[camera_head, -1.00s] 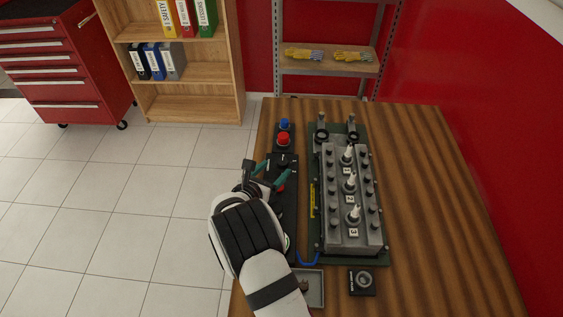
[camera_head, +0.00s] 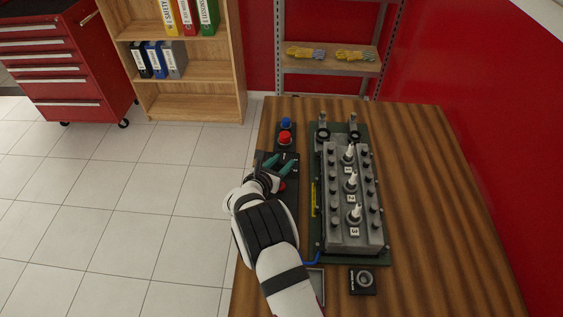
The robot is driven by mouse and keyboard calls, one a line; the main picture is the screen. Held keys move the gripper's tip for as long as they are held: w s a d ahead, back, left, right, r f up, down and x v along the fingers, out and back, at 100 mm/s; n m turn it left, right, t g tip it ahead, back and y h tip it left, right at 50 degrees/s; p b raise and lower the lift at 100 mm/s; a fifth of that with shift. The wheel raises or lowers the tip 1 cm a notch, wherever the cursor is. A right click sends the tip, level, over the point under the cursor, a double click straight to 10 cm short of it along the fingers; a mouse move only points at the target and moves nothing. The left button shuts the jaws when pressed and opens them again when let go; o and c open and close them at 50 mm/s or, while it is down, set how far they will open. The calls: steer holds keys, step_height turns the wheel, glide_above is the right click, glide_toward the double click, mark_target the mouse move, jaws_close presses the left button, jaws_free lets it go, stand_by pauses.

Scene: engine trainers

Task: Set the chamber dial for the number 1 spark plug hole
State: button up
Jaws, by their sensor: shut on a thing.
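The engine block (camera_head: 337,235), a grey trainer on a dark green base, stands on the table. Three white-tipped spark plugs stick up along its top, with small number labels; the label 3 (camera_head: 354,232) is by the nearest plug. A black control panel (camera_head: 291,192) lies left of the block. My gripper (camera_head: 277,164), with teal fingers, is over the panel's far end, shut on the small black chamber dial there. The dial is mostly hidden between the fingers, so its pointer setting cannot be read.
A red button (camera_head: 285,138) and a blue button (camera_head: 286,123) stand just beyond the panel. A yellow strip (camera_head: 313,198) lies between panel and block. A small black device (camera_head: 362,281) and a tray (camera_head: 317,284), partly covered by my arm, are near. The table's right side is clear.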

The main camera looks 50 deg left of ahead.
steer(key=m+h, duration=0.2)
steer(key=m+t+h, duration=0.1)
steer(key=h, duration=0.1)
steer(key=shift+a+m, duration=0.3)
jaws_close()
steer(key=shift+m+h, duration=0.5)
steer(key=shift+h, duration=0.2)
steer(key=o, duration=1.1)
jaws_free()
steer(key=shift+o, duration=0.2)
steer(key=shift+s, duration=0.1)
steer(key=v, duration=1.5)
steer(key=shift+s+r, duration=0.2)
steer(key=shift+s, duration=0.1)
